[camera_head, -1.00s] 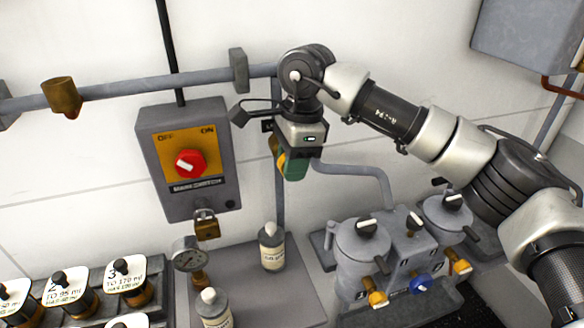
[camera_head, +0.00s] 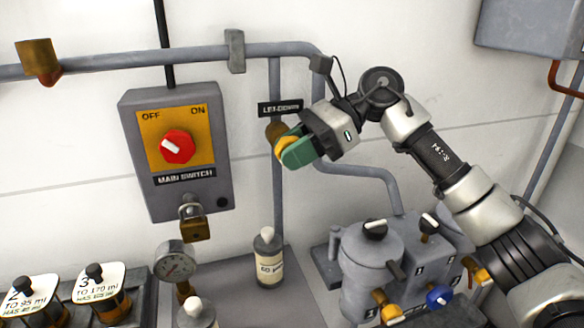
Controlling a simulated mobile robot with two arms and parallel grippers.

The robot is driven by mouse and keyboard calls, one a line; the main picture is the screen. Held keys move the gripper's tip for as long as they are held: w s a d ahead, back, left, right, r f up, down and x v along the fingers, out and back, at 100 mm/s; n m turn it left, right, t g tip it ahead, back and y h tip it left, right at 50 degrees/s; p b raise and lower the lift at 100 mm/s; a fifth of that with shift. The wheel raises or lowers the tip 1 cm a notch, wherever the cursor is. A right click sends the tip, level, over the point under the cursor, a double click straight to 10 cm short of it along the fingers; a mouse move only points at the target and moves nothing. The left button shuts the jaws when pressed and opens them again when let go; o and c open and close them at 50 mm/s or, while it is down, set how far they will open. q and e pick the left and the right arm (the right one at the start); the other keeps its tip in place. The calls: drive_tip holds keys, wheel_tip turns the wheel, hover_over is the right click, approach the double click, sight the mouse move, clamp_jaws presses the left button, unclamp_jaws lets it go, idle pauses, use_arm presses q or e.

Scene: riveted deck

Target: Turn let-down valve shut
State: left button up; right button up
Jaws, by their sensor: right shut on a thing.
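The let-down valve (camera_head: 273,132) sits on the vertical grey pipe at the middle, just below a black "LET-DOWN" label (camera_head: 280,108). Its body is brassy, and a yellow part shows between my fingers. My right gripper (camera_head: 291,150) has green fingers and reaches in from the right at the valve. It is shut on the yellow valve handle (camera_head: 285,143), which is mostly hidden by the fingers. The handle's exact angle cannot be told. My left gripper is not in view.
A main switch box (camera_head: 179,196) with a red knob (camera_head: 177,147) hangs left of the valve. A pressure gauge (camera_head: 174,265) and white-capped bottle (camera_head: 268,258) stand below. Grey canisters (camera_head: 372,262) with knobs stand at lower right. Numbered jars (camera_head: 105,300) line the lower left.

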drive_tip(key=y+b, duration=0.2)
drive_tip(key=g+y+b, duration=0.1)
drive_tip(key=b, duration=0.1)
drive_tip(key=shift+f+y, duration=0.2)
drive_tip(key=shift+y, duration=0.2)
drive_tip(key=shift+r+g+y+b, duration=0.2)
drive_tip(key=shift+g+y+b, duration=0.2)
drive_tip(key=shift+y+b, duration=0.45)
drive_tip(key=o, duration=0.9)
drive_tip(key=shift+d, duration=0.1)
drive_tip(key=shift+b+v, duration=0.55)
drive_tip(key=shift+v, duration=4.85)
